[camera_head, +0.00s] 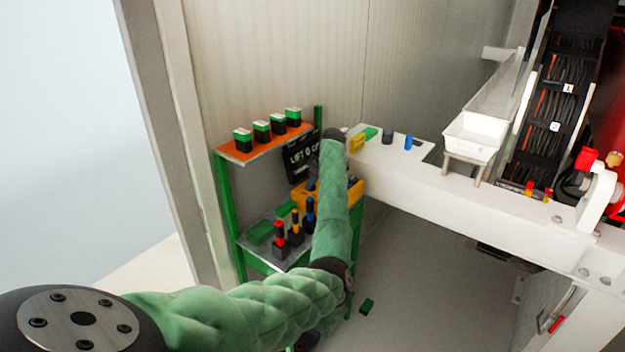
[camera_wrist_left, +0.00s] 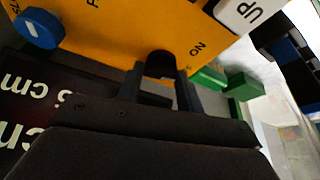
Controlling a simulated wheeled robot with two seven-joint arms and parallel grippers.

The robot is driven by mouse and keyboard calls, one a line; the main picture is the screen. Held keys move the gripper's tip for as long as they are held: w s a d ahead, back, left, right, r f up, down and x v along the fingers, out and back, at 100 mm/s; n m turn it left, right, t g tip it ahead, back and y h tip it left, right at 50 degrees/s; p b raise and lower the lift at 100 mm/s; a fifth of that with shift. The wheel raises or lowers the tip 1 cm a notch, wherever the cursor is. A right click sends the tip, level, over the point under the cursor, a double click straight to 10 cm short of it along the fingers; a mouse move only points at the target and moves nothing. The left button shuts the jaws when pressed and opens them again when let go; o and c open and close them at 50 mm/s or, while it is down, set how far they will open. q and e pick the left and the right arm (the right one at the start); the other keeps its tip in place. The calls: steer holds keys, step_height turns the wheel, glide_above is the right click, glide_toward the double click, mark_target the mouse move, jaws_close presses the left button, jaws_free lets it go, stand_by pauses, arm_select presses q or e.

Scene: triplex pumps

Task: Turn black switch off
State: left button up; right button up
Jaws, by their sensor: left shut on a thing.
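A yellow control box (camera_head: 358,192) sits on a green rack in the head view, partly hidden by my left arm. Its yellow face (camera_wrist_left: 110,35) fills the upper part of the left wrist view. The black switch (camera_wrist_left: 160,60) is on this face, beside a printed "ON". My left gripper (camera_wrist_left: 162,82) is shut on the black switch, with one finger on each side. The switch's pointing direction is mostly hidden between the fingers. In the head view my arm hides the left gripper and the switch. My right gripper is not in view.
A blue knob (camera_wrist_left: 38,28) and a white "UP" key (camera_wrist_left: 241,10) flank the switch. The green rack (camera_head: 229,215) holds several green-black blocks on an orange shelf (camera_head: 236,153) and tools below. A white bench (camera_head: 455,195) stands to the right.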

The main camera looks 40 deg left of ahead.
arm_select(q)
steer(key=shift+r+m+t+p, duration=0.15)
steer(key=shift+m+t+p, duration=0.25)
steer(key=shift+m, duration=1.3)
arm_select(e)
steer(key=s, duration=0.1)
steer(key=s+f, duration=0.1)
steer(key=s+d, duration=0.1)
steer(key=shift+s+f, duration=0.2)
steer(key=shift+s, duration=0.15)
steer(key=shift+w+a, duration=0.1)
arm_select(q)
steer(key=o, duration=0.7)
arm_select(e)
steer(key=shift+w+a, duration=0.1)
